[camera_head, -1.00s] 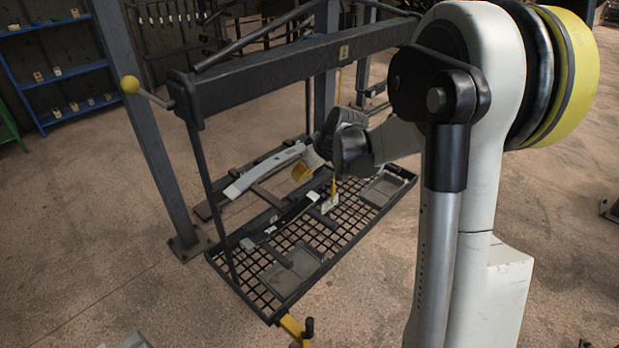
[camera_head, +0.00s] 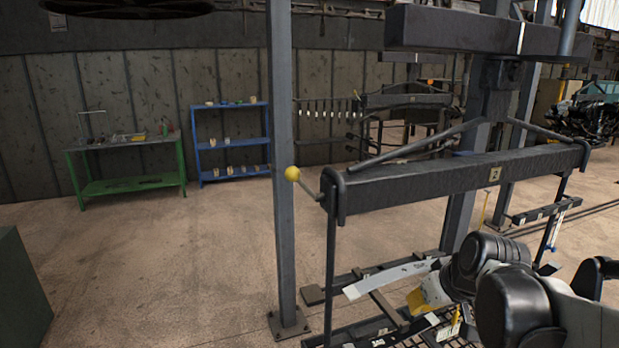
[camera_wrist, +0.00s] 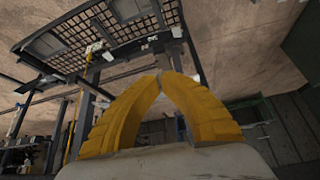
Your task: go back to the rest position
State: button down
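My gripper (camera_head: 418,302), with yellow fingers, shows in the head view at the lower right, in front of the rack's hanging frame and near a pale curved bar (camera_head: 385,280). I cannot tell whether it touches the bar. In the wrist view my gripper's two yellow fingers (camera_wrist: 162,78) curve inward and their tips meet. Nothing shows between them. The black mesh tray (camera_wrist: 80,58) of the rack appears upside down at the upper left of the wrist view. Only part of the tray shows in the head view, behind my arm.
A green table (camera_head: 128,170) and blue shelf (camera_head: 230,143) stand along the back wall. The floor at left is open.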

jog(key=s+a+f+m+h, duration=0.1)
jog(key=s+a, duration=0.1)
jog(key=s, duration=0.6)
jog(key=s+a+m, duration=0.1)
jog(key=s+a, duration=0.1)
jog(key=s, duration=0.6)
notch_tip(320, 180, down, 16)
jog(key=b, duration=1.6)
jog(key=shift+a+t+b, duration=0.15)
jog(key=shift+t+b, duration=0.25)
